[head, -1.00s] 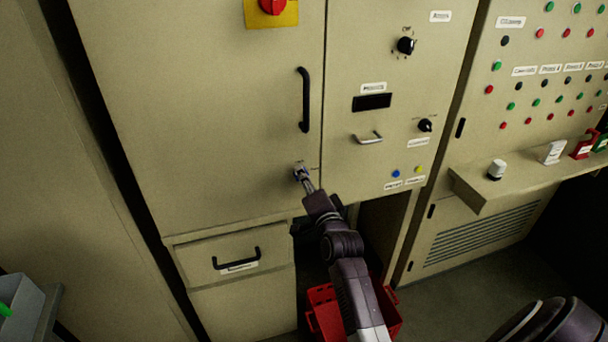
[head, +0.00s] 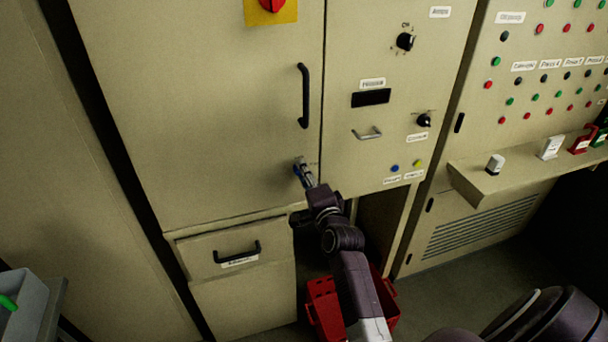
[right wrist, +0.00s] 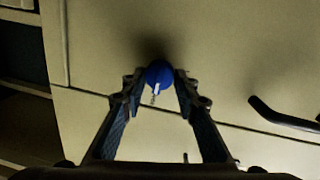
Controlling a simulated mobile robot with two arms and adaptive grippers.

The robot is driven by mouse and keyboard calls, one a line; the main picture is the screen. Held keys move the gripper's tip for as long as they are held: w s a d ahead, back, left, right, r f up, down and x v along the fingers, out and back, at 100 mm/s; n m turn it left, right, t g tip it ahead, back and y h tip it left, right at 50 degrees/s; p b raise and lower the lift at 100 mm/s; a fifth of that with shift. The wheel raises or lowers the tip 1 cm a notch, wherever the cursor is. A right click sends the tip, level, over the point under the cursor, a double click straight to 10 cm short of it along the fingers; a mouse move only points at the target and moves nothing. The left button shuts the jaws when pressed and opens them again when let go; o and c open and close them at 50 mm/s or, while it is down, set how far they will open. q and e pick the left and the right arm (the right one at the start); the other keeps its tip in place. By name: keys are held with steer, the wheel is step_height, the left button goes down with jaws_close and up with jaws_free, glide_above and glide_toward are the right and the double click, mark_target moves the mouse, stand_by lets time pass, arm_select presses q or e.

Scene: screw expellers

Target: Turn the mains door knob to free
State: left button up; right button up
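The mains door knob is a small round blue knob (right wrist: 159,73) in the right wrist view. In the head view it is a small blue spot (head: 296,170) low on the beige cabinet door (head: 220,110), mostly hidden by my gripper. My right gripper (head: 302,172) is at the knob, its two fingers apart. In the right wrist view the fingertips (right wrist: 160,80) stand on either side of the knob, with narrow gaps visible; I cannot tell how deep they reach around it. A small pale piece hangs just below the knob. My left gripper is not in view.
A black door handle (head: 303,96) is above the knob; a red switch on a yellow plate (head: 271,8) is higher. A drawer (head: 205,250) is below. A red crate (head: 322,305) stands on the floor under my arm. A shelf (head: 500,182) juts out at right.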

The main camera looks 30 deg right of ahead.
steer(key=o, duration=0.4)
steer(key=v, duration=1.2)
steer(key=shift+w+a, duration=0.1)
